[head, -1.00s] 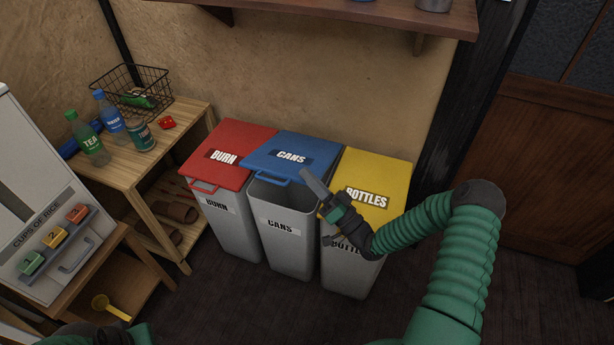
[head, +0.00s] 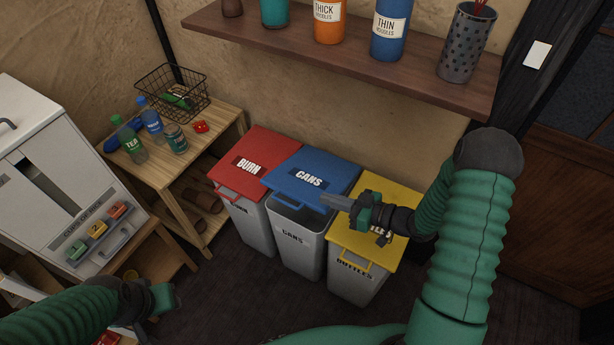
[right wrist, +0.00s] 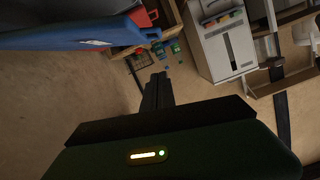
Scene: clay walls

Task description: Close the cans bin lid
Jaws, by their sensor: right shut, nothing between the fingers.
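The cans bin (head: 300,257) is grey with a blue lid (head: 318,165) and stands in the middle of three bins. Its lid is partly raised at the front, with a dark gap below the front edge and blue handle (head: 284,201). My right gripper (head: 330,201) is shut and empty, its fingers pointing left at the lid's front right corner; I cannot tell whether they touch. In the right wrist view the blue lid (right wrist: 60,36) is at upper left, beside the shut fingers (right wrist: 157,90). My left gripper (head: 168,297) is low at left, away from the bins; its fingers are unclear.
The red burn bin lid (head: 254,153) is on the left and the yellow bottles bin lid (head: 395,197) on the right, beneath my right forearm. A wooden shelf (head: 340,62) with containers hangs above. A wooden table (head: 200,148) with bottles stands left.

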